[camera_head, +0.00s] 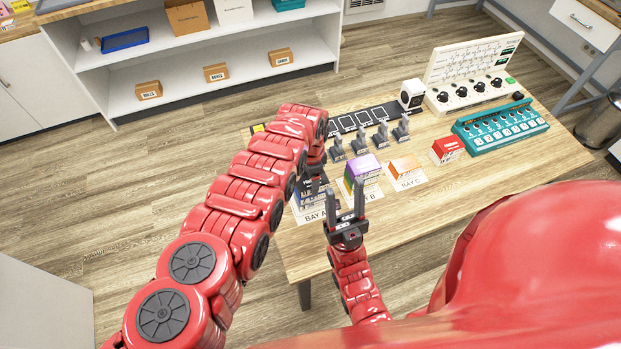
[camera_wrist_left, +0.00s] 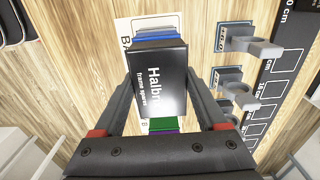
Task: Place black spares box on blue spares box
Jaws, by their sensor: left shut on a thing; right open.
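My left gripper (camera_head: 314,180) reaches down over the Bay A card (camera_head: 308,217). It is shut on the black spares box (camera_wrist_left: 158,80), whose white lettering shows between the fingers in the left wrist view. The blue spares box (camera_head: 306,201) is at Bay A, below the black box. In the left wrist view its blue edge (camera_wrist_left: 155,40) shows just past the black box; the rest is hidden. I cannot tell whether the two boxes touch. My right gripper (camera_head: 346,198) is open and empty, in front of the bays.
A purple-topped stack (camera_head: 362,167) stands at Bay B, an orange box (camera_head: 404,163) at Bay C, and a red box (camera_head: 447,149) further right. Several grey clamp-like holders (camera_head: 381,137) stand behind the bays. A teal panel (camera_head: 500,126) is at right. The front right table is clear.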

